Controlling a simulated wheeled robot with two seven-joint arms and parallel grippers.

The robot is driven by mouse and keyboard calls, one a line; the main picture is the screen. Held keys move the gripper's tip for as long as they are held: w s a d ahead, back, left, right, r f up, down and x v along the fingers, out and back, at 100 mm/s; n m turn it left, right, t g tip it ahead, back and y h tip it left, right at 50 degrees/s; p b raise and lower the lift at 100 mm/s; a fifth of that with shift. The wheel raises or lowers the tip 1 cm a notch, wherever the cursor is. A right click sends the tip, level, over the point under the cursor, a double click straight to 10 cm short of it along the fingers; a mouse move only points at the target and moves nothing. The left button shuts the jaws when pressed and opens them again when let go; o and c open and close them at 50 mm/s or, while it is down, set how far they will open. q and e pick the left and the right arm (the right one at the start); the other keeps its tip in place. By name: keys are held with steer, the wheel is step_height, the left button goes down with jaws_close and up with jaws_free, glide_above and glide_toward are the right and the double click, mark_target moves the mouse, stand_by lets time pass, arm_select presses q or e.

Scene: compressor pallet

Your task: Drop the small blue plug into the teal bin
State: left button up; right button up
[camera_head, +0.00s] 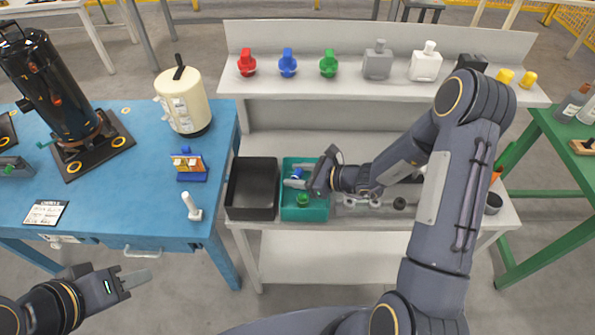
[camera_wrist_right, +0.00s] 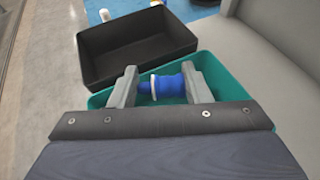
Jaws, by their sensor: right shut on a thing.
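The small blue plug (camera_wrist_right: 168,86) is between the fingers of my right gripper (camera_wrist_right: 162,88) in the right wrist view. My right gripper (camera_head: 298,180) is shut on it, over the teal bin (camera_head: 305,214) in the head view. The plug also shows there as a small blue spot (camera_head: 297,173). A green piece (camera_head: 302,199) lies in the teal bin. The bin's rim also shows below the gripper in the right wrist view (camera_wrist_right: 225,85). My left gripper (camera_head: 131,284) is empty with its fingers apart, in front of the blue table.
A black bin (camera_head: 252,212) stands directly left of the teal bin. The upper shelf (camera_head: 345,84) holds red, blue and green knobs, bottles and yellow pieces. The blue table (camera_head: 110,212) carries a black compressor (camera_head: 55,85) and a cream tank (camera_head: 184,99).

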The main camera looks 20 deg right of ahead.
steer(key=shift+f, duration=0.6)
steer(key=o, duration=1.1)
steer(key=b+v, duration=0.1)
steer(key=v, duration=0.6)
steer(key=shift+s+d+r, duration=0.2)
steer(key=shift+s+d, duration=0.05)
steer(key=shift+d, duration=0.05)
